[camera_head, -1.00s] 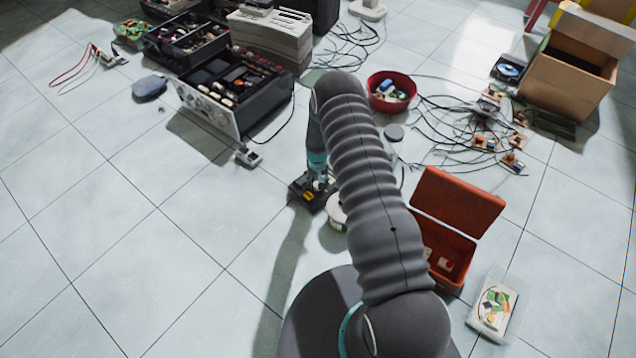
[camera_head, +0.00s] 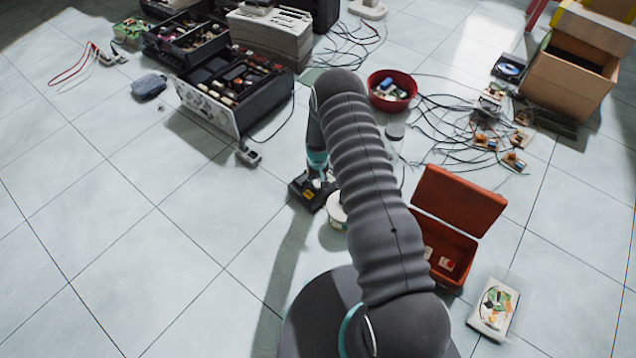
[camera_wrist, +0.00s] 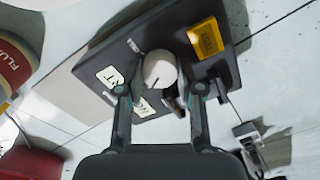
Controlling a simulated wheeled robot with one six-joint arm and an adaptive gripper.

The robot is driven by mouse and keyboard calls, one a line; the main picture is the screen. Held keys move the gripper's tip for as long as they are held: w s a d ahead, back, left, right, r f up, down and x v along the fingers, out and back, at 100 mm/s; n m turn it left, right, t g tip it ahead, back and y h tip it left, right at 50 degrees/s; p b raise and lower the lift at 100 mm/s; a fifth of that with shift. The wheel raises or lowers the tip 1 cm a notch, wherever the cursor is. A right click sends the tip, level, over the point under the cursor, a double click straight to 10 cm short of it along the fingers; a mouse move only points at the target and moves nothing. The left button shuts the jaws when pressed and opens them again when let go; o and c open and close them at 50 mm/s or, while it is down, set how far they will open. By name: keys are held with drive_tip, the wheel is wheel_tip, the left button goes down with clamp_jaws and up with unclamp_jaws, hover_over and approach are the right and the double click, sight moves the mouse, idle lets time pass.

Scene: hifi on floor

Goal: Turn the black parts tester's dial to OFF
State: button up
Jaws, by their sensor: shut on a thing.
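The black parts tester (camera_head: 309,192) lies on the tiled floor near the middle of the head view, partly hidden by my arm. In the wrist view the tester (camera_wrist: 128,48) fills the upper middle. It has a yellow display (camera_wrist: 206,38) and white label patches with dark letters, partly covered. Its round pale dial (camera_wrist: 159,69) has a dark pointer line. My gripper (camera_wrist: 160,92) reaches over the tester from the lower edge, with its two fingers on either side of the dial, shut on it. In the head view my gripper is at the tester, its fingertips too small to make out.
A white roll (camera_head: 337,210) stands close beside the tester. An open orange box (camera_head: 452,238) lies to the right, with a red bowl (camera_head: 391,91) and loose cables behind. An open case of parts (camera_head: 226,90) stands at upper left. The floor at lower left is clear.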

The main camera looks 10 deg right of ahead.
sight(318, 182)
drive_tip(key=n+b, duration=0.3)
drive_tip(key=n, duration=0.1)
drive_tip(key=shift+f, duration=0.15)
drive_tip(key=shift+n+b, duration=1.2)
drive_tip(key=shift+n, duration=0.6)
drive_tip(key=shift+r, duration=0.2)
drive_tip(key=o, duration=0.9)
drive_tip(key=shift+c, duration=0.2)
wheel_tip(318, 182, up, 12)
